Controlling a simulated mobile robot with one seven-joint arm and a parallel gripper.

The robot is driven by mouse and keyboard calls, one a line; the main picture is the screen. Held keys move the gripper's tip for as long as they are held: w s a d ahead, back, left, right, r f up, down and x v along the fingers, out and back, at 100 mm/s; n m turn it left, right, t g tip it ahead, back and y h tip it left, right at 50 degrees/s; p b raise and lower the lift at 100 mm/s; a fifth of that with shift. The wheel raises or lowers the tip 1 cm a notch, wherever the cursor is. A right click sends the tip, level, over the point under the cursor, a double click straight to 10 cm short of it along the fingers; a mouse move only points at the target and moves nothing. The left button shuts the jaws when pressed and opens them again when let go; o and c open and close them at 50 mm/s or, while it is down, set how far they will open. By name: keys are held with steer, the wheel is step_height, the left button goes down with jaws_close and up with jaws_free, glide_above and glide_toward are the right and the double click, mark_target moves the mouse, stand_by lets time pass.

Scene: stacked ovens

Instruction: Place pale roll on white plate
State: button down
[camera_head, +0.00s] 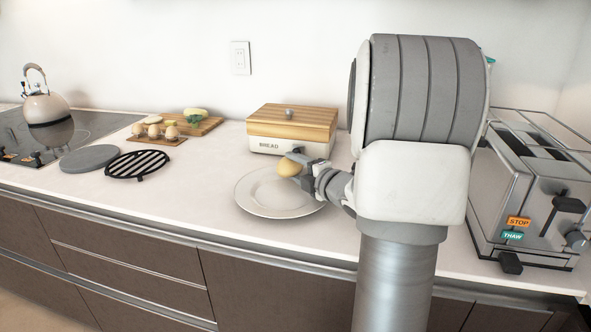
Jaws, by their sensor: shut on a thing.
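The pale roll (288,168) is a small yellowish round piece held in my gripper (294,165). My gripper is shut on it, and its fingers partly hide the roll's right side. The white plate (262,208) lies on the counter and looks empty. The roll and gripper appear over the plate's back right part. From this single view I cannot tell whether the roll touches the plate. My arm hides part of the counter to the right of the plate.
A bread box (292,128) stands just behind the plate. A toaster (528,190) is at the right. Counter left of the plate is clear.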

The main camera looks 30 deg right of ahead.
steer(key=shift+f+b, duration=0.65)
steer(key=shift+b, duration=0.2)
steer(key=shift+c, duration=2.4)
jaws_free()
steer(key=shift+f, duration=0.1)
steer(key=shift+s+f, duration=0.1)
steer(key=shift+r+p, duration=0.5)
steer(key=shift+p, duration=0.25)
steer(key=s+r, duration=0.1)
steer(key=s, duration=0.3)
steer(key=s+p, duration=0.1)
steer(key=s, duration=0.2)
steer(key=s+r+p, duration=0.1)
steer(key=s, duration=0.3)
steer(key=shift+s+r, duration=0.3)
steer(key=shift+s, duration=0.05)
